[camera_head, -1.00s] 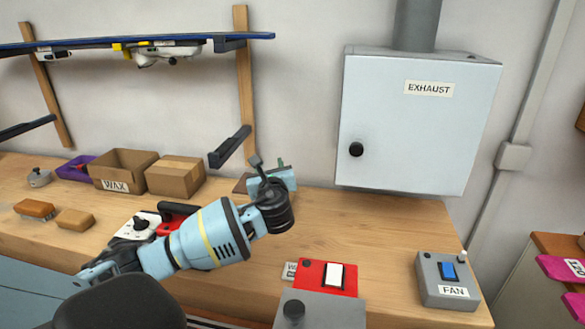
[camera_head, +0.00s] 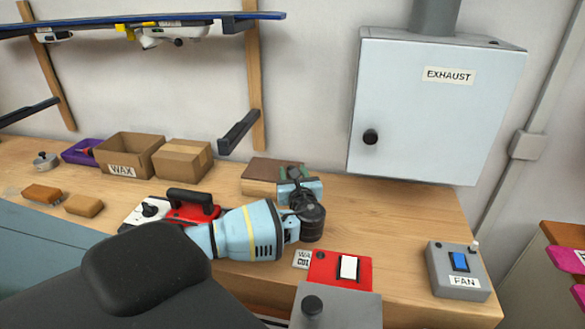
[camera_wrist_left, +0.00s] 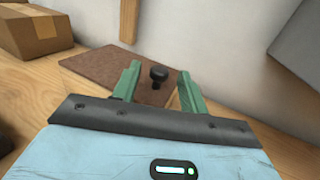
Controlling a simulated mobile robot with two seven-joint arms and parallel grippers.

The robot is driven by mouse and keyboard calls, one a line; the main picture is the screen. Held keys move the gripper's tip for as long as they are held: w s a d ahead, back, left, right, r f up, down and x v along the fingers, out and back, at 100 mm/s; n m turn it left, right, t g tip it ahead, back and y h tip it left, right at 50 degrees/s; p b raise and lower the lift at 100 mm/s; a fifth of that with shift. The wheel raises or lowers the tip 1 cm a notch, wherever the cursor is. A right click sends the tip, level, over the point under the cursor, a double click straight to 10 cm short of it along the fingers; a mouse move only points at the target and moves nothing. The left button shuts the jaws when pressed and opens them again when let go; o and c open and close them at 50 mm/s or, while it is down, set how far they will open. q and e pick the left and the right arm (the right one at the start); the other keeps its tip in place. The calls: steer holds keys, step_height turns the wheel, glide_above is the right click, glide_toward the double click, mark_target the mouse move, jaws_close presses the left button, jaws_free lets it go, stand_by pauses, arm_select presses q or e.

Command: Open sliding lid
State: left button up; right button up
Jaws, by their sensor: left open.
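A flat brown lid (camera_wrist_left: 115,68) with a black knob (camera_wrist_left: 158,75) shows ahead of my left gripper (camera_wrist_left: 160,74) in the left wrist view. The green fingers are open, and the knob appears in the gap between them; I cannot tell whether it is at their depth. They do not appear to touch it. In the head view, the brown lid (camera_head: 268,168) tops a low wooden box (camera_head: 258,187) on the bench. My left gripper (camera_head: 299,174) is at its right end, and my wrist hides that end. My right gripper is not in view.
Behind the lid is the wall, with a grey exhaust cabinet (camera_head: 430,110) to the right. Cardboard boxes (camera_head: 183,160) stand to the left. A red switch box (camera_head: 326,268) and grey fan box (camera_head: 446,272) sit nearer the front edge.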

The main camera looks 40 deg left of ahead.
arm_select(q)
steer(key=shift+x, duration=1.5)
jaws_close()
